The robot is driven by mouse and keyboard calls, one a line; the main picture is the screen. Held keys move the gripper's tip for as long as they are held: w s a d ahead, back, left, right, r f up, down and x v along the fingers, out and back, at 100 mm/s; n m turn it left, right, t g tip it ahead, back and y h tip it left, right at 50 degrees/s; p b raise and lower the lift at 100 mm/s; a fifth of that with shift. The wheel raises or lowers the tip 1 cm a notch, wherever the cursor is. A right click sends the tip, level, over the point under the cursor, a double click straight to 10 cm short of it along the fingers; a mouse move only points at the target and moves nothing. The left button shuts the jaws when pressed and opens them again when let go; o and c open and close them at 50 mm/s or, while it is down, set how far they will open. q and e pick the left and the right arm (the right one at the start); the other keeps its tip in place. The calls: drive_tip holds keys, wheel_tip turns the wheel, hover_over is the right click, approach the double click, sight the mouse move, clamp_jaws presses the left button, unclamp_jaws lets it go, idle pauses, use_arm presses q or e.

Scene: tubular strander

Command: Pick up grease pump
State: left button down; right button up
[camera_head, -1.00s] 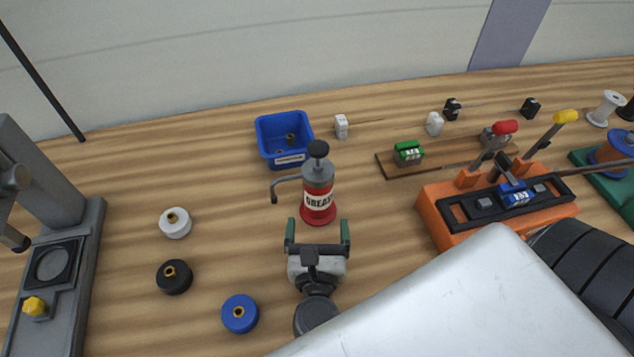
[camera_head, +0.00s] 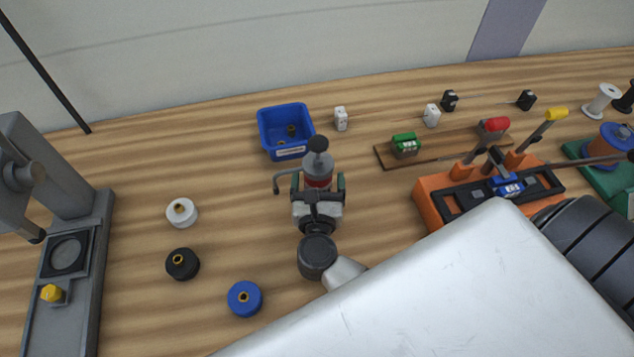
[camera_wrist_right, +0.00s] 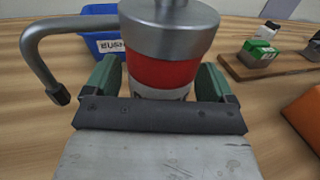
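The grease pump (camera_head: 318,172) stands upright on the wooden table, with a red body, grey top, black knob and a curved spout to the left. My right gripper (camera_head: 318,184) is at the pump with one green finger on each side of its body. In the right wrist view the pump (camera_wrist_right: 165,72) is between the fingers of the gripper (camera_wrist_right: 160,82). Small gaps seem to show beside the red body, so the fingers look open around it. The lower body is hidden by the gripper. My left gripper is not in view.
A blue bin (camera_head: 285,131) stands just behind the pump. White (camera_head: 182,213), black (camera_head: 182,264) and blue (camera_head: 244,298) round parts lie to the left. An orange fixture (camera_head: 440,205) with levers and a wooden board (camera_head: 440,147) are to the right.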

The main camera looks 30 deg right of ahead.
drive_tip(key=c, duration=1.4)
drive_tip(key=shift+w+r, duration=0.1)
drive_tip(key=shift+c, duration=0.5)
drive_tip(key=shift+r, duration=0.1)
